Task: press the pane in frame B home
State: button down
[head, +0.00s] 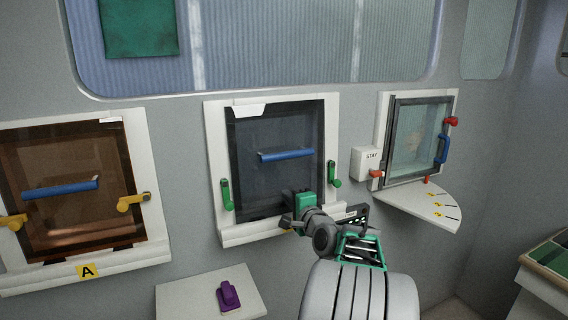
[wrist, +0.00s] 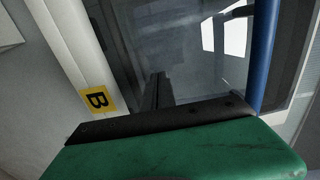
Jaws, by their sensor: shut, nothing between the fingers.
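Frame B (head: 216,160) is the white middle frame, with its yellow B label showing in the wrist view (wrist: 98,100). A dark pane (head: 272,125) with a blue bar handle (head: 286,155) stands in its opening; I cannot tell how deep it sits. The pane (wrist: 180,45) and blue handle (wrist: 263,55) also show in the wrist view. Green latches stand upright at the left (head: 227,194) and right (head: 334,174) sides. My gripper (head: 288,212) is shut and empty before the pane's lower right part; contact is unclear. My arm hides the frame's lower right.
Frame A (head: 158,215), with a brown pane and yellow latches, is at left. A glazed window (head: 418,130) with red knobs is at right, above a quarter-round shelf (head: 433,208) and beside a STAY box (head: 371,155). A low shelf (head: 180,300) holds a purple object (head: 228,295).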

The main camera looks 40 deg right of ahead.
jog(key=shift+x, duration=1.2)
dwell(1.0)
jog(key=b+v, duration=0.1)
jog(key=v, duration=0.8)
dwell(0.6)
